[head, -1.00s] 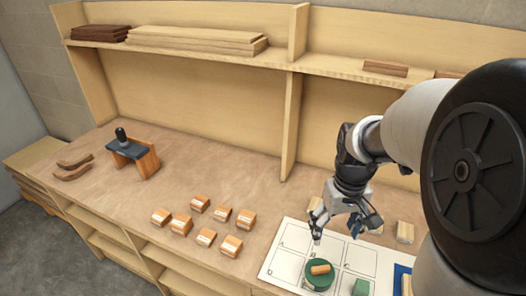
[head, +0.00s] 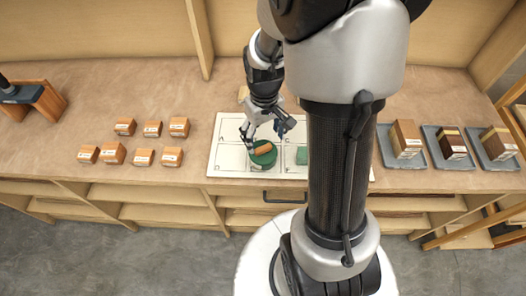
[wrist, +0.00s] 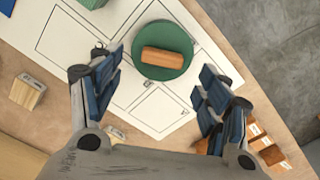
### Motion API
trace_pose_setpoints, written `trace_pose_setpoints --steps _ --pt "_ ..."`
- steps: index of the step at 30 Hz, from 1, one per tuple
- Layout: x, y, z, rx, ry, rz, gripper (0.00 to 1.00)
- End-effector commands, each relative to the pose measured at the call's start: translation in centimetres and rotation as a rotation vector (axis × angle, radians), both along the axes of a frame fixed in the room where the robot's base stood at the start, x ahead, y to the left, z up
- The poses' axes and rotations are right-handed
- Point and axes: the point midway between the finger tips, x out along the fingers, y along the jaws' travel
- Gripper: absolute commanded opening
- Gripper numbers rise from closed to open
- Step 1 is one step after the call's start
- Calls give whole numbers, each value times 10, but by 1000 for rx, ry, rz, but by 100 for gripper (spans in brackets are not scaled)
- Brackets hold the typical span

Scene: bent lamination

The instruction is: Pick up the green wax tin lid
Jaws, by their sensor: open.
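A round green disc, which I take for the green wax tin lid (head: 263,161), lies on a white marked board (head: 228,131). A small orange-brown wooden piece (head: 264,150) lies across its top. In the wrist view the lid (wrist: 158,68) is at the upper middle, with the wooden piece (wrist: 163,57) on it. My gripper (head: 265,136) is open and empty just above and behind the lid. In the wrist view its blue-padded fingers (wrist: 160,85) are spread wide, and the lid shows beyond them. I cannot tell the exact height gap.
A green block (head: 302,155) lies on the board right of the lid. Several small wooden blocks (head: 143,157) stand to the left on the bench (head: 75,125). Grey trays (head: 405,161) with larger blocks stand at the right. My arm hides part of the bench.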

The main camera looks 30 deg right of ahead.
Motion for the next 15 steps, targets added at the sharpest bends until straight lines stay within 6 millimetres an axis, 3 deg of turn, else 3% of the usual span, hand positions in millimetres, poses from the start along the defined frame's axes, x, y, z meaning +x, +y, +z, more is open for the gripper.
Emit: trace_pose_setpoints --steps 7,15 --pt "-1 4 -40 1 4 0 70" --pt "0 3 -44 0 1 0 70"
